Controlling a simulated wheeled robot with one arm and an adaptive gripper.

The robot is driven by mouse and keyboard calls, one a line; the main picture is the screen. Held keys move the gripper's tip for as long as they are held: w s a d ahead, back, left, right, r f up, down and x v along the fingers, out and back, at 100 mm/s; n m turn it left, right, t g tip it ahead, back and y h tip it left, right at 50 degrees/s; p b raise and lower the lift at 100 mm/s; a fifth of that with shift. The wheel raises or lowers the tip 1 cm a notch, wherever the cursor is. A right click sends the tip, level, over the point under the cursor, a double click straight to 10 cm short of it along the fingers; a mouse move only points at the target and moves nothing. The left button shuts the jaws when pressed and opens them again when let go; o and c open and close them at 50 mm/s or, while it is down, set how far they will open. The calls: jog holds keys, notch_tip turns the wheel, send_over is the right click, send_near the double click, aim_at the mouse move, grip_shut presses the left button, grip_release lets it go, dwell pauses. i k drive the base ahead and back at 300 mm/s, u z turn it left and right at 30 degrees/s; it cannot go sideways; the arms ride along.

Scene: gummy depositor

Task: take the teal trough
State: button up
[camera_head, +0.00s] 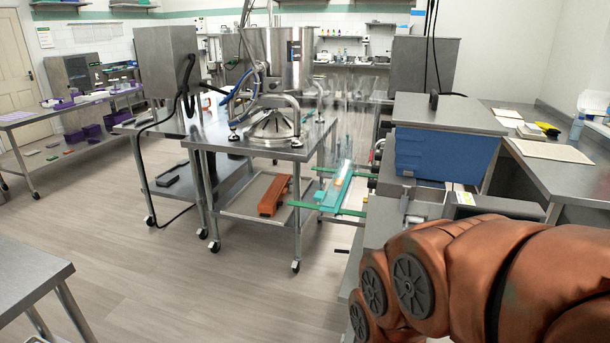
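The teal trough (331,199) is a long, narrow piece near the middle of the view, to the right of the steel cart. It lies lengthwise away from me, across green bars (343,211) that stick out at the side of the machine. Something pale yellow and orange shows at its far part, too small to make out. Clear panels stand around its far end and partly blur it. My arm, in a brown-orange sleeve, fills the lower right. My gripper is out of the picture.
A steel cart (250,139) carries a steel hopper machine, with an orange trough (273,196) on its lower shelf. A blue bin (445,155) with a grey lid stands right of the teal trough. Open floor (150,270) lies at the left front, beside a table corner (30,270).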

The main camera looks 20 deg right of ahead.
aim_at(330, 202)
jog(key=z, duration=0.35)
jog(key=k, duration=0.5)
jog(key=z, duration=0.45)
jog(key=i, duration=1.25)
jog(key=u, duration=1.35)
jog(key=i, duration=0.65)
jog(key=u, duration=0.65)
